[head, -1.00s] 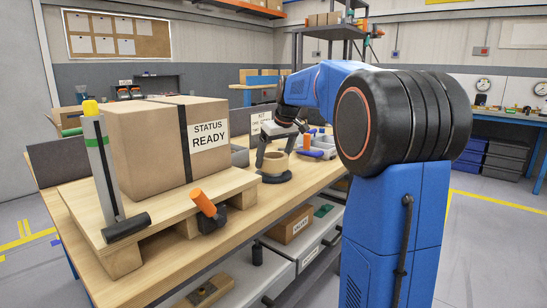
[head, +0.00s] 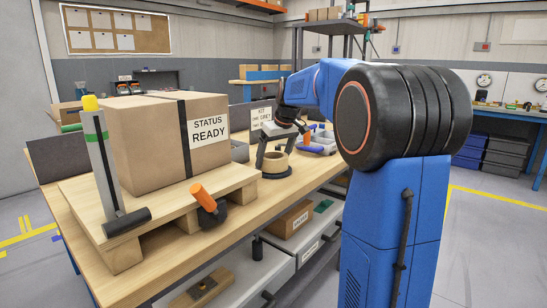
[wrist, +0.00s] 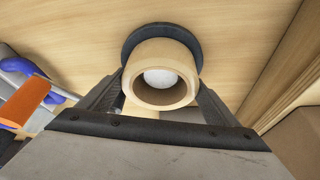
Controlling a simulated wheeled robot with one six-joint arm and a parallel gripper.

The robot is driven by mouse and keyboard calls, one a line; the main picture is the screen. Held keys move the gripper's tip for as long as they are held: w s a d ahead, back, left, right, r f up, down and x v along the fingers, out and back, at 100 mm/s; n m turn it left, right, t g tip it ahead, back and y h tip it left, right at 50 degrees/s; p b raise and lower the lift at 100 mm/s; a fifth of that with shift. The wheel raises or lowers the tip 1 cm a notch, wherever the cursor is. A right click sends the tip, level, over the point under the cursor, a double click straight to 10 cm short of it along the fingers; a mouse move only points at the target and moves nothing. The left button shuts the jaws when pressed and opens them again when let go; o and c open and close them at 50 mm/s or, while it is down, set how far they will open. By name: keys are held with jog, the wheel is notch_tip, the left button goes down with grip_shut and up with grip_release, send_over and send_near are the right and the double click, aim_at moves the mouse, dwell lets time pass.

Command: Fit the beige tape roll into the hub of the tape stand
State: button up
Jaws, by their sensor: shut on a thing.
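The beige tape roll (head: 273,164) is upright between the fingers of my gripper (head: 276,152). In the wrist view my gripper (wrist: 158,95) is shut on the roll (wrist: 160,97), with one finger on each side. The tape stand's round black base (head: 281,175) lies on the wooden bench under the roll, and its rim also shows in the wrist view (wrist: 130,42). The stand's pale rounded hub (wrist: 160,77) shows through the roll's opening. The roll appears around or just over the hub; I cannot tell whether it rests on the base.
A large cardboard box (head: 150,145) sits on a wooden pallet (head: 165,208) to the left. An orange-handled tool (head: 205,198) is at the pallet's front.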

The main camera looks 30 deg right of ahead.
jog(key=shift+f, duration=0.15)
jog(key=o, duration=1.1)
jog(key=v, duration=1.7)
jog(key=shift+r, duration=0.25)
jog(key=shift+s, duration=0.1)
